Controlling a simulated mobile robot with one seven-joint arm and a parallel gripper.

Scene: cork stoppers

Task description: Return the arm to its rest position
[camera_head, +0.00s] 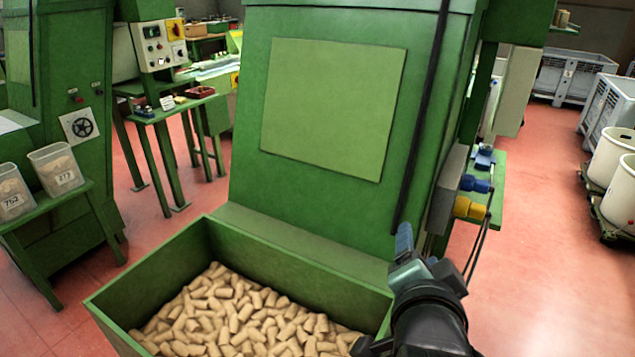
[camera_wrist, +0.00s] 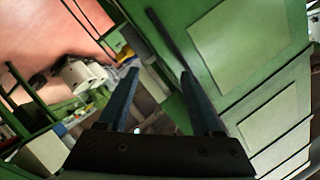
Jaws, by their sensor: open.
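My gripper (camera_wrist: 160,88) is open in the wrist view, with its two blue fingers apart and nothing between them. In the head view my gripper (camera_head: 405,243) points up at the lower right, in front of the green machine (camera_head: 330,110). It is above and beside the right end of the green bin (camera_head: 290,255). Cork stoppers (camera_head: 245,315) fill the bottom of that bin. My dark wrist is below the gripper, and the rest of my arm runs out of the lower edge of the view.
The green machine front stands close behind my gripper. Red floor (camera_head: 545,230) is clear farther right, with white drums (camera_head: 612,160) and grey crates (camera_head: 567,77) beyond. A green table (camera_head: 50,215) with clear tubs stands left.

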